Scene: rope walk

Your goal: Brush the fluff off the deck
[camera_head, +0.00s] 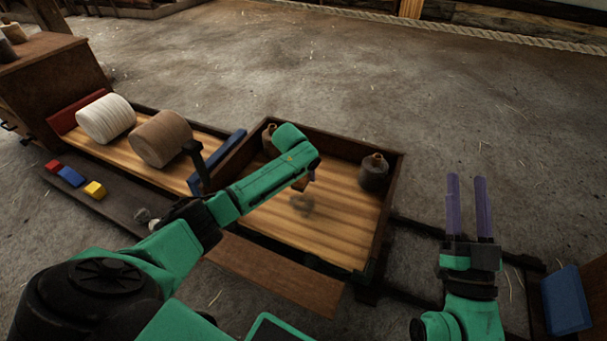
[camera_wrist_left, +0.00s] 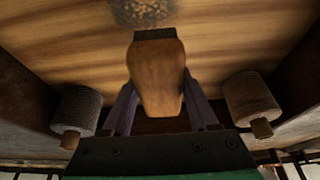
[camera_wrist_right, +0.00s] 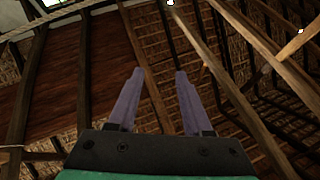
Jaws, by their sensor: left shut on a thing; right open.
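The deck (camera_head: 335,235) is a striped wooden floor inside a dark-rimmed tray. A grey-brown patch of fluff (camera_head: 302,204) lies near its middle and also shows at the top of the left wrist view (camera_wrist_left: 143,12). My left gripper (camera_head: 303,178) is over the deck, shut on a wooden-handled brush (camera_wrist_left: 157,75). The brush's dark bristle end (camera_wrist_left: 155,35) appears just short of the fluff in the left wrist view; whether it touches the deck is unclear. In the head view my arm mostly hides the brush. My right gripper (camera_head: 468,180) is open and empty, right of the tray.
Two spools stand on the deck, one at the back left (camera_head: 268,134) and one at the right (camera_head: 374,172). Left of the tray are a white roll (camera_head: 106,118), a brown roll (camera_head: 161,138) and small coloured blocks (camera_head: 71,177). A blue panel (camera_head: 566,300) is at lower right.

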